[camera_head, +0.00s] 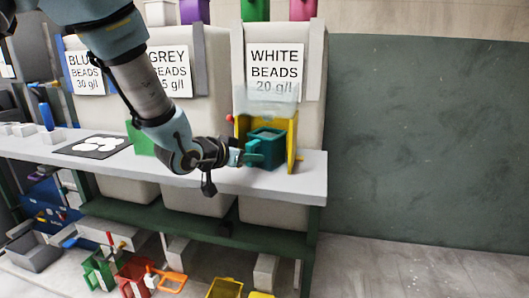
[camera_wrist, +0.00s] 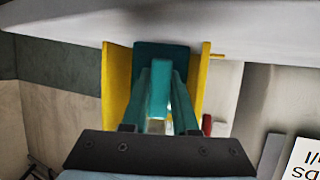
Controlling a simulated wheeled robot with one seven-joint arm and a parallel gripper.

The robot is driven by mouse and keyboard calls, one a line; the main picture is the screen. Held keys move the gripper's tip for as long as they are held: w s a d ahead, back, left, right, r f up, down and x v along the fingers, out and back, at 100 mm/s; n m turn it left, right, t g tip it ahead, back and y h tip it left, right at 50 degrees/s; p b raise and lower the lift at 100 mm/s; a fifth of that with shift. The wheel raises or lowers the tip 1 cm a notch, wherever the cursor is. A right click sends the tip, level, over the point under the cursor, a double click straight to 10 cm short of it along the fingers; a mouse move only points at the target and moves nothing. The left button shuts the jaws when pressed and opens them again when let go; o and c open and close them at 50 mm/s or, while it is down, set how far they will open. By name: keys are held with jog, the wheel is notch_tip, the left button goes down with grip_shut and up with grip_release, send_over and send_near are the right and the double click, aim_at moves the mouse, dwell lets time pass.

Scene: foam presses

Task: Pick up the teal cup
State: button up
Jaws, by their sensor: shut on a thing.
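The teal cup (camera_head: 268,146) stands upright in a yellow frame on the shelf, in front of the white beads bin. In the wrist view the cup (camera_wrist: 160,53) sits between two yellow walls. My gripper (camera_head: 245,157) reaches it from the left in the head view. In the wrist view my gripper (camera_wrist: 160,95) is shut on the cup's handle, between its two fingers.
The yellow frame (camera_head: 292,146) has a clear hopper (camera_head: 268,100) above the cup and a red knob (camera_head: 229,117) at its left. White discs lie on a dark mat (camera_head: 68,151) farther left. Several coloured cups and bins stand below the shelf (camera_head: 300,168).

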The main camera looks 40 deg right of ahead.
grip_shut()
